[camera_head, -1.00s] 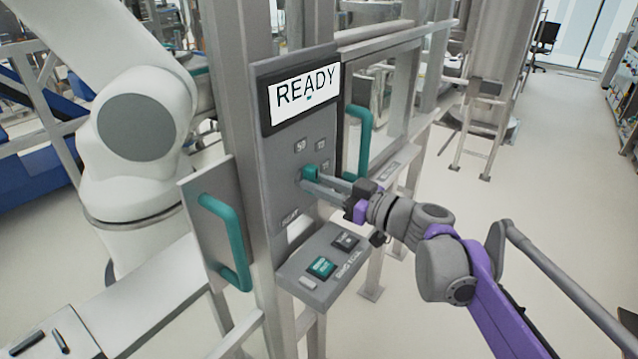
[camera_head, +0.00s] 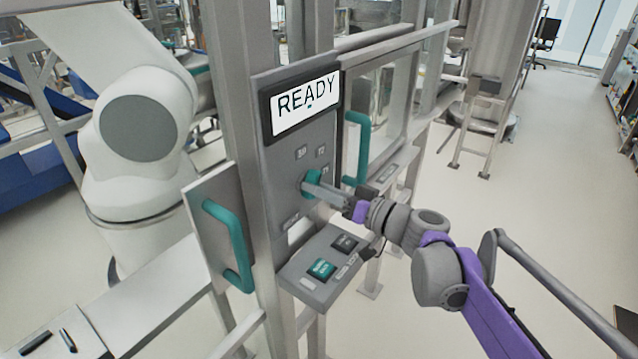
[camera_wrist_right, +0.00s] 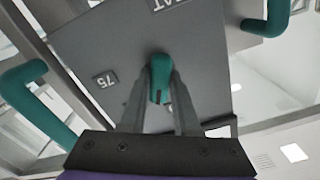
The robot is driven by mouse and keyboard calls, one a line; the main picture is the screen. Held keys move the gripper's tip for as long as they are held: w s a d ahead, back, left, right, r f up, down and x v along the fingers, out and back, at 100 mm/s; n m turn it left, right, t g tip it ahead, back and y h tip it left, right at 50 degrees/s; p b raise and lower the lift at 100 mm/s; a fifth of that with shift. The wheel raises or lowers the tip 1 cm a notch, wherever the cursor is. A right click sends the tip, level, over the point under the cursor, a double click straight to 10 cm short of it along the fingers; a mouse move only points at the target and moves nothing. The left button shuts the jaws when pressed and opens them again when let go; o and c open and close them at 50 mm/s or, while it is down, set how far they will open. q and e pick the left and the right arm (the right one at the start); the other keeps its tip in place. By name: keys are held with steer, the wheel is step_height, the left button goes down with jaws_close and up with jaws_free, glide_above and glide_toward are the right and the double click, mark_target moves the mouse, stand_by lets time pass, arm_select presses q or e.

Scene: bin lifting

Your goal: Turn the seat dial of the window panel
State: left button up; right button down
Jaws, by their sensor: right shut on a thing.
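The seat dial is a small teal knob (camera_head: 309,184) on the grey upright window panel (camera_head: 275,160), below a screen reading READY (camera_head: 305,103). My right gripper (camera_head: 318,188) reaches in from the right and is shut on the dial. In the right wrist view the dial (camera_wrist_right: 160,76) sits between the two grey fingers (camera_wrist_right: 160,100), which lie along its sides. A 75 label (camera_wrist_right: 105,80) shows upside down beside it. The fingers hide part of the dial and some labels in the head view. My left gripper is not in view.
A teal handle (camera_head: 357,150) stands just right of the panel, close to my right wrist. Another teal handle (camera_head: 230,245) is on a plate at left. A button box (camera_head: 325,268) juts out below. A white robot arm (camera_head: 140,150) stands at left. The floor at right is open.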

steer(key=shift+m+p, duration=1.45)
steer(key=shift+m, duration=5.95)
steer(key=c, duration=0.6)
jaws_free()
steer(key=shift+c, duration=0.2)
steer(key=v, duration=1.1)
steer(key=shift+b, duration=0.3)
steer(key=shift+a+f, duration=0.1)
